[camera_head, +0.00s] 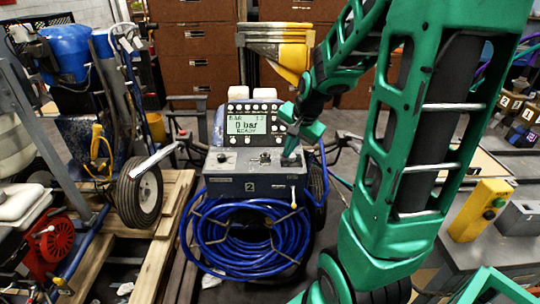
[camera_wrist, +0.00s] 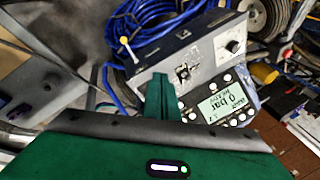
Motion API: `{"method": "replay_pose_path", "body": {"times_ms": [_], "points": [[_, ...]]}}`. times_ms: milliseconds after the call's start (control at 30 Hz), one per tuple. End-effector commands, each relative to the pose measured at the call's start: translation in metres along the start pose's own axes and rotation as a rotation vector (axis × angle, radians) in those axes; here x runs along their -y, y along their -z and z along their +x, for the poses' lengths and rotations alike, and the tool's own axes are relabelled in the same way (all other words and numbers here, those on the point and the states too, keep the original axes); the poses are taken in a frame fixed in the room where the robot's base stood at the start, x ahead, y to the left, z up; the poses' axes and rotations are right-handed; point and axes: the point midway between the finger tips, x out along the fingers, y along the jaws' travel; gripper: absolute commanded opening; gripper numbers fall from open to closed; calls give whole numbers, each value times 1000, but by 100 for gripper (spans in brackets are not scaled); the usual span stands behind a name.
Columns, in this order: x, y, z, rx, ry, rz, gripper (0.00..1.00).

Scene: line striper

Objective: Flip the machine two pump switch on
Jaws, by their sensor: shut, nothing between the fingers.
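Machine two (camera_head: 228,186) is a dark grey box with a "2" label, a grey control panel on top and a coiled blue hose below. Its display (camera_head: 243,123) reads "0 bar" and "READY"; the display (camera_wrist: 215,105) also shows in the wrist view. My gripper (camera_head: 291,158) is shut and empty, over the right end of the panel. In the wrist view its green fingers (camera_wrist: 158,82) are beside a small dark switch (camera_wrist: 182,73) on the panel. I cannot tell if they touch or which way the switch is set.
A round knob (camera_wrist: 233,46) sits farther along the panel. A small pale-tipped lever (camera_wrist: 125,42) stands out from the machine's front. A wooden pallet (camera_head: 150,235) with other equipment is at left. A table (camera_head: 500,245) with a yellow button box (camera_head: 481,208) is at right.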

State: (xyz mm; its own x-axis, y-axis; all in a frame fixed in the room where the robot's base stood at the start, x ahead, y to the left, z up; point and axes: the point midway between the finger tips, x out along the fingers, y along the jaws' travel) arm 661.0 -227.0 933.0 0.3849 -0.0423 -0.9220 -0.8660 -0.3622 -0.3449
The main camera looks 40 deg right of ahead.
Motion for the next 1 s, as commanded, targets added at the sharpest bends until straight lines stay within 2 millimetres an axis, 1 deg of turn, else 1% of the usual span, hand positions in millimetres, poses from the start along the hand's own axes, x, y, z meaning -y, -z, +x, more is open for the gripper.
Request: {"method": "replay_pose_path", "body": {"times_ms": [33,100,200,533,667,767,1000], "points": [[6,5,8,-3,14,32,0],[14,9,14,-8,36,69,0],[19,13,18,-12,52,95,0],[20,13,19,-13,54,99,0],[20,14,25,-13,52,99,0],[20,14,35,-11,50,99,0],[21,14,72,-10,50,99,0]]}}
